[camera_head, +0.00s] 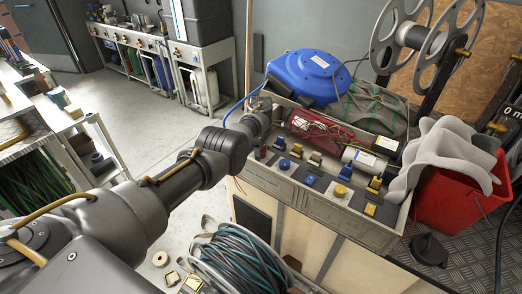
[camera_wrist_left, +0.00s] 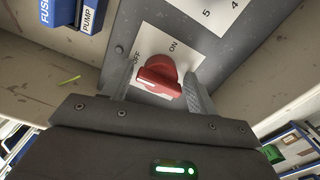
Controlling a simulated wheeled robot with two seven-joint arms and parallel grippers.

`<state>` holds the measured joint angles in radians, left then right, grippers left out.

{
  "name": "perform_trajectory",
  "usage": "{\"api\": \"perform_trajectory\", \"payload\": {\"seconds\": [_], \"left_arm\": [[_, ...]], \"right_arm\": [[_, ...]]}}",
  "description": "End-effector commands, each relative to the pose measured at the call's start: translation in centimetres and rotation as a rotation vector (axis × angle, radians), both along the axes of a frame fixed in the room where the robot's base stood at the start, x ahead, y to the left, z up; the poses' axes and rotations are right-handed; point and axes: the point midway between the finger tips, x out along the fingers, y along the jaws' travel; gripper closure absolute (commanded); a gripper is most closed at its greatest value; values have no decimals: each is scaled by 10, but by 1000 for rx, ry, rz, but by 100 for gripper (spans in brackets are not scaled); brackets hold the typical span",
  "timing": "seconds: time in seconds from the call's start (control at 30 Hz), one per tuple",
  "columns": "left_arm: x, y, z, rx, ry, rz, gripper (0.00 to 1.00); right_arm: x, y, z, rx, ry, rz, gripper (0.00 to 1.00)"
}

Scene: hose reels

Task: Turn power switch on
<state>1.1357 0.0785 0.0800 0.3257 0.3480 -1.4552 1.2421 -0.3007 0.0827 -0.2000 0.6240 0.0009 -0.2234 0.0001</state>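The power switch (camera_wrist_left: 159,78) is a red rotary knob on a white plate (camera_wrist_left: 178,43) marked OFF on the left and ON at the upper right. I cannot tell clearly which mark its handle points to. In the left wrist view my left gripper (camera_wrist_left: 157,92) is open, with one finger on each side of the red knob. Contact with the knob is not clear. In the head view my left gripper (camera_head: 263,106) is at the left end of the grey control panel (camera_head: 322,204), and the switch is hidden there. My right gripper is not in view.
Blue and yellow switches (camera_head: 343,190) stand along the panel. Behind them are a red wired part (camera_head: 318,128) and a blue hose reel (camera_head: 304,76). A red bucket (camera_head: 458,199) with a grey cloth (camera_head: 447,152) stands at right. A coiled hose (camera_head: 237,262) lies in front.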

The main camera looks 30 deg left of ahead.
Motion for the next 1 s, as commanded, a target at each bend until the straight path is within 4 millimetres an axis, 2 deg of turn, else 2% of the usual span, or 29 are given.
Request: {"api": "perform_trajectory", "payload": {"seconds": [0.03,0.23,0.57,0.83,1.0], "left_arm": [[0,0,0,0,0,0,48],[0,0,0,0,0,0,74],[0,0,0,1,1,-52,74],[-1,1,1,1,1,-237,74],[-1,1,1,1,1,-397,74]], "right_arm": [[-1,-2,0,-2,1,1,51],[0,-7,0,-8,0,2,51],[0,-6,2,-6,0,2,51],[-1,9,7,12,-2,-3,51],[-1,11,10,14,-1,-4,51]]}}
